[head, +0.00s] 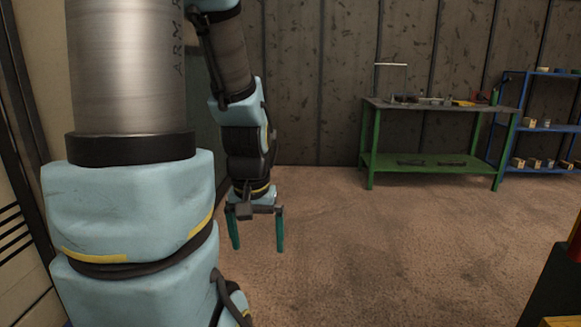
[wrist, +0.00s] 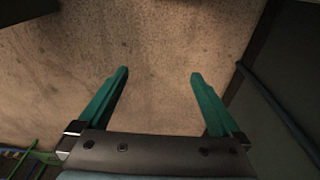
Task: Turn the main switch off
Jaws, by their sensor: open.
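No main switch can be made out in either view. My gripper (head: 257,245) hangs pointing down over the bare floor, left of the middle in the head view. Its two green fingers are spread wide apart with nothing between them. In the wrist view my gripper (wrist: 160,75) shows the same open fingers above brown floor. My own arm hides much of the left side of the head view.
A green workbench (head: 430,161) with tools on top stands against the back wall (head: 320,80). A blue shelf rack (head: 540,125) with small boxes is right of it. A dark object (head: 555,285) cuts into the lower right corner. The middle floor (head: 370,250) is clear.

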